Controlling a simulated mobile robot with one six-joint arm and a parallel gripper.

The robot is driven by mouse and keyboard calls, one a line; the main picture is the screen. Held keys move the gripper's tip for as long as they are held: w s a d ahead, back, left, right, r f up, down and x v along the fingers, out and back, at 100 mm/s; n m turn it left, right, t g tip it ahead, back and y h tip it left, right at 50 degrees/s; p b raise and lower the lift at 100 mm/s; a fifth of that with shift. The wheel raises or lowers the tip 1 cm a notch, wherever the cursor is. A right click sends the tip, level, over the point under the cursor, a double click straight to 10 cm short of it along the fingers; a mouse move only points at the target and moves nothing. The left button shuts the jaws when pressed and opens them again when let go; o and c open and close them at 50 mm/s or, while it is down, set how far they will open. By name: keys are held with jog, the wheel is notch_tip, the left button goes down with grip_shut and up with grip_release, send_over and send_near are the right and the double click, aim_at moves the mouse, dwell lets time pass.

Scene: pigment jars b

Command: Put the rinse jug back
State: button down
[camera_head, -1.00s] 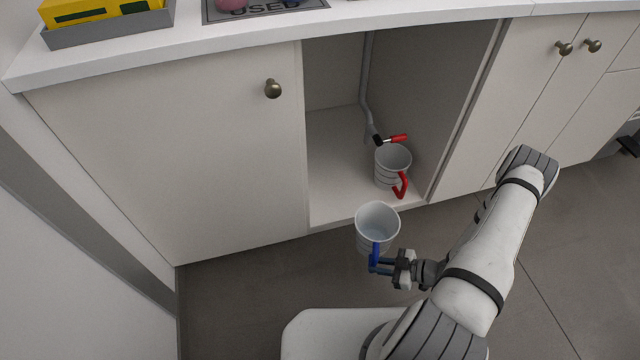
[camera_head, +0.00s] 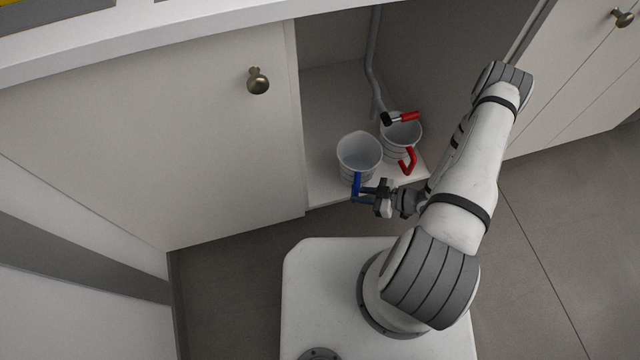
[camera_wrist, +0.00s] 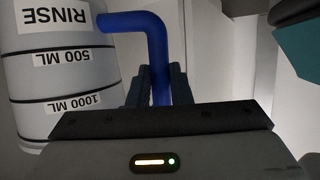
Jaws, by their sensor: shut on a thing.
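The rinse jug (camera_head: 359,152) is white with a blue handle (camera_head: 357,184). It is at the open front of the cabinet, over or on the front of the cabinet floor (camera_head: 325,190); I cannot tell whether it touches. My gripper (camera_head: 368,191) is shut on the blue handle, in front of the jug. In the wrist view the jug (camera_wrist: 55,75) is at the left, its RINSE, 500 ML and 1000 ML labels upside down. The handle (camera_wrist: 157,60) runs between the fingers (camera_wrist: 154,88).
A second jug with a red handle (camera_head: 408,160) stands inside to the right, close beside the rinse jug. A pipe with a red-handled valve (camera_head: 403,117) is behind it. A closed door (camera_head: 200,150) bounds the left. Cabinet floor left of the jugs is free.

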jog(key=shift+a+r+b+x, duration=0.15)
jog(key=shift+b+x, duration=0.6)
jog(key=shift+x, duration=1.4)
jog(key=shift+r+b+x, duration=0.25)
jog(key=shift+b+x, duration=0.45)
jog(key=shift+x, duration=1.45)
jog(key=shift+a+r+b+x, duration=0.2)
jog(key=shift+b+x, duration=0.55)
jog(key=shift+x, duration=1.4)
jog(key=shift+d, duration=0.1)
jog(key=c, duration=1.3)
grip_release()
